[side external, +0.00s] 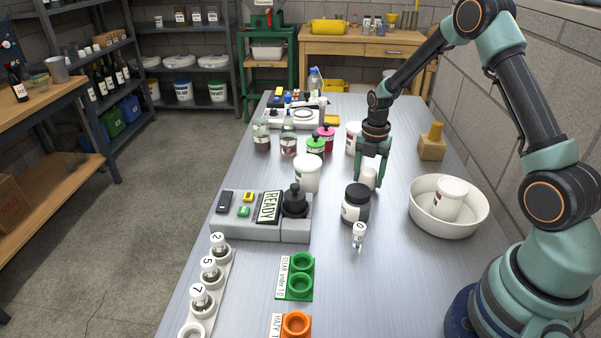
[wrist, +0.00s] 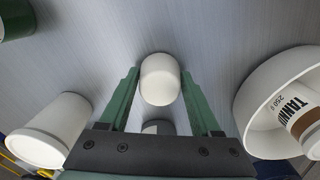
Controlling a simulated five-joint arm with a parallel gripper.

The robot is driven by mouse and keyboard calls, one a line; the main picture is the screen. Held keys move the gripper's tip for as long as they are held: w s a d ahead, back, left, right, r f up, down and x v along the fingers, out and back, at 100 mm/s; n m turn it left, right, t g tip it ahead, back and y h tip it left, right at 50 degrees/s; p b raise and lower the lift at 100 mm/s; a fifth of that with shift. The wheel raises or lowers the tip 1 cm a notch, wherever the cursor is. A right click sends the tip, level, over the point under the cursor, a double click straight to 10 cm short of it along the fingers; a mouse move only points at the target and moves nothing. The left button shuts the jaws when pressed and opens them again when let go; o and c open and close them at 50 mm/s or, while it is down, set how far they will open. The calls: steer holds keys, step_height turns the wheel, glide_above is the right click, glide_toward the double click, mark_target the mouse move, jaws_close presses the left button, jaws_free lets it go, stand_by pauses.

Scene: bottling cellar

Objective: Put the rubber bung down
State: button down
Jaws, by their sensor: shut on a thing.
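The rubber bung, a white rounded plug (side external: 369,178), sits between the green fingers of my gripper (side external: 368,182). In the wrist view the bung (wrist: 160,80) lies between the two fingertips of my gripper (wrist: 160,85), with its rounded end showing. My gripper is shut on it and points down over the grey table. I cannot tell whether the bung touches the table top or is just above it.
A black jar (side external: 356,204) stands in front of my gripper, and a white tub (side external: 307,174) to the left. A white bowl (side external: 418,222) holding a tub labelled TANNIN (wrist: 300,110) is to the right. A wooden block (side external: 432,146) stands behind right.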

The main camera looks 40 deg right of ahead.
mark_target(369, 171)
steer(key=shift+f, duration=0.3)
steer(key=shift+c, duration=0.5)
jaws_free()
steer(key=shift+r, duration=0.1)
step_height(369, 171, up, 12)
steer(key=s+a+r+m+t, duration=0.2)
steer(key=s+a+r+m, duration=0.2)
steer(key=a+r+m, duration=0.45)
steer(key=s+a+r+m+t, duration=0.3)
steer(key=s+a+m, duration=0.4)
steer(key=s+m, duration=0.3)
steer(key=shift+r+m+t, duration=0.3)
steer(key=shift+r+m, duration=0.1)
steer(key=shift+m, duration=1.55)
